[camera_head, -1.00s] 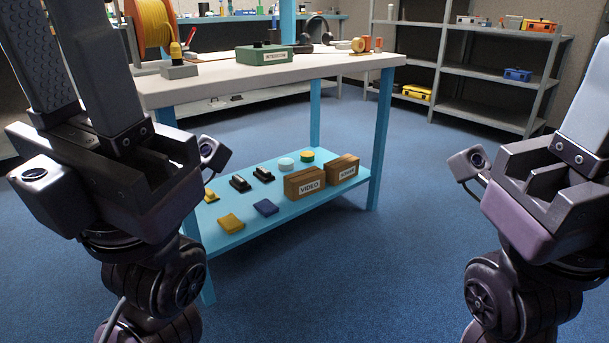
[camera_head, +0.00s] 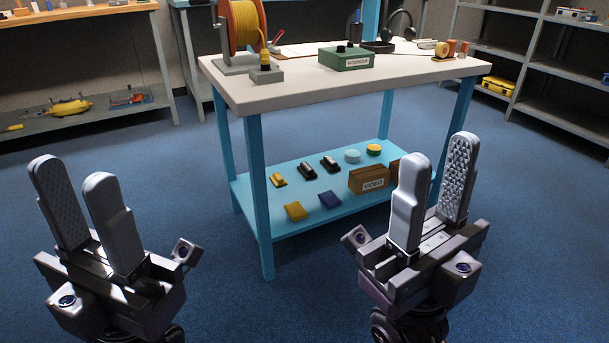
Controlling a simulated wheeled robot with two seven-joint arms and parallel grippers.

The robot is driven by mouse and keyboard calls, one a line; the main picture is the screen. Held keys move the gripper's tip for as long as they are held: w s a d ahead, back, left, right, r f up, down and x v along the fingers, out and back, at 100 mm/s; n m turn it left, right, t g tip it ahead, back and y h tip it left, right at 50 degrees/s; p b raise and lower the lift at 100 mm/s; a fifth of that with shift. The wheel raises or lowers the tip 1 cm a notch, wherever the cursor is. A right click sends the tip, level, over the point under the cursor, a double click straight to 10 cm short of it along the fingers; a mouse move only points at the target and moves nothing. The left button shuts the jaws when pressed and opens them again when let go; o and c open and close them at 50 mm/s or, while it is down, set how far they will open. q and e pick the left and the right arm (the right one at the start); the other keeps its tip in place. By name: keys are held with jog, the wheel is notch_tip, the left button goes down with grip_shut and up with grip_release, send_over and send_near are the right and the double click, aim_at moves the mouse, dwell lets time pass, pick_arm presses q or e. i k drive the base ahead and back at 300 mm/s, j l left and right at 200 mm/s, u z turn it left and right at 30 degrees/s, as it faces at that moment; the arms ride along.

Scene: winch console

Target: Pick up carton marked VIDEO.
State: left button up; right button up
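The brown carton marked VIDEO (camera_head: 369,180) sits on the blue lower shelf (camera_head: 330,215) of the workbench, its label facing me. A second brown carton (camera_head: 395,167) stands just right of it, mostly hidden behind my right gripper. My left gripper (camera_head: 75,190) is at the lower left, fingers pointing up, open and empty, well away from the bench. My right gripper (camera_head: 437,170) is open and empty, fingers up, in front of and to the right of the VIDEO carton in the picture, not touching it.
The white bench top (camera_head: 290,95) above the shelf holds an orange cable reel (camera_head: 246,25), a green box (camera_head: 346,58) and tape rolls. Yellow and blue cloths (camera_head: 331,200), black items and round tins share the lower shelf. Grey shelving stands at back right. Blue floor (camera_head: 200,215) is clear.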

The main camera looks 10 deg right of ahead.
aim_at(363, 180)
jog(key=i+l+u, duration=0.2)
jog(key=l+u, duration=0.15)
jog(key=i+l+u, duration=0.1)
jog(key=l+u, duration=0.3)
jog(key=i+l+u, duration=0.1)
jog(key=l+u, duration=0.25)
jog(key=l, duration=0.15)
jog(key=l+u, duration=0.4)
jog(key=l, duration=0.7)
jog(key=l+u, duration=0.1)
jog(key=l, duration=0.6)
jog(key=k+l, duration=0.1)
jog(key=l, duration=0.65)
jog(key=k+l+u, duration=0.15)
jog(key=l, duration=0.55)
jog(key=i, duration=0.55)
